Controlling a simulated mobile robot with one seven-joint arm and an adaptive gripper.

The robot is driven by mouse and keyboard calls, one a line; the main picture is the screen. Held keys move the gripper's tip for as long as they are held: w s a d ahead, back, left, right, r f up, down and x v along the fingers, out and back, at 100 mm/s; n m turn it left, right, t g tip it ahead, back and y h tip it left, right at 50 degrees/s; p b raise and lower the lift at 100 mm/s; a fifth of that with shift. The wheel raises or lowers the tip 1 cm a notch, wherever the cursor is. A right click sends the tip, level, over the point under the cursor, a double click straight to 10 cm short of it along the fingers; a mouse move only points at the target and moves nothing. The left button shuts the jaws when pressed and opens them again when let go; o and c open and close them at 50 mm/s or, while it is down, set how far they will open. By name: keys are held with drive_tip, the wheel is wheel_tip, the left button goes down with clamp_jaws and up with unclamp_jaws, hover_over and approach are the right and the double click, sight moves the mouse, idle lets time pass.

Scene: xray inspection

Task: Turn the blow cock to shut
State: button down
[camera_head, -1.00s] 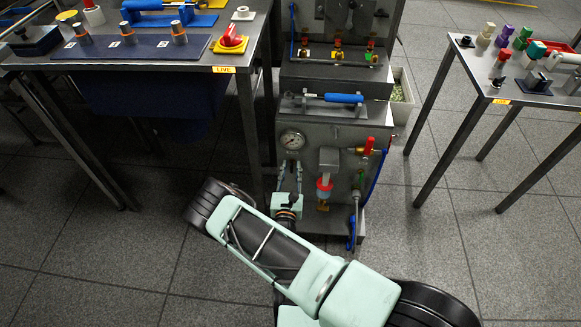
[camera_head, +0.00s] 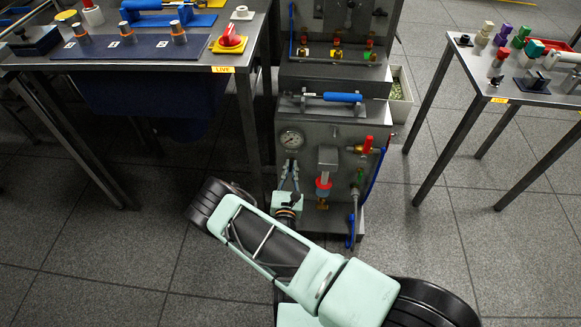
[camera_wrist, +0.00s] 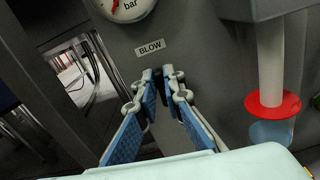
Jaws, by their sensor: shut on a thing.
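The grey panel cabinet (camera_head: 313,222) carries a round gauge (camera_head: 291,139), which is cut off at the top of the wrist view. Below it is a white BLOW label (camera_wrist: 150,48). My gripper (camera_wrist: 160,80) is just below this label, with its blue-padded fingers against the panel. It is shut on a small dark part (camera_wrist: 159,76), seemingly the blow cock, mostly hidden between the fingertips. I cannot tell the handle's angle. In the head view my gripper (camera_head: 289,178) is below the gauge, partly behind my wrist.
Right of my gripper, a fitting with a red collar (camera_wrist: 272,103) stands out from the panel. A red-handled valve (camera_head: 368,144) and a blue hose (camera_head: 376,175) are farther right. Tables stand left (camera_head: 190,62) and right (camera_head: 540,96).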

drive_tip(key=m+p, duration=0.1)
drive_tip(key=m, duration=0.2)
drive_tip(key=m+p, duration=0.1)
drive_tip(key=m, duration=0.1)
drive_tip(key=shift+d+p, duration=0.25)
drive_tip(key=shift+p, duration=0.05)
drive_tip(key=m+p, duration=0.1)
drive_tip(key=m, duration=0.1)
drive_tip(key=m+p, duration=0.1)
drive_tip(key=m, duration=0.1)
drive_tip(key=shift+d+f+m, duration=0.15)
drive_tip(key=shift+d+m, duration=0.05)
drive_tip(key=shift+m, duration=0.1)
drive_tip(key=shift+f+m+p, duration=0.2)
drive_tip(key=shift+m+p, duration=0.4)
drive_tip(key=shift+m, duration=1.2)
drive_tip(key=shift+f+m+p, duration=0.2)
drive_tip(key=shift+m+p, duration=0.35)
drive_tip(key=shift+m, duration=1.25)
drive_tip(key=c, duration=2.1)
unclamp_jaws()
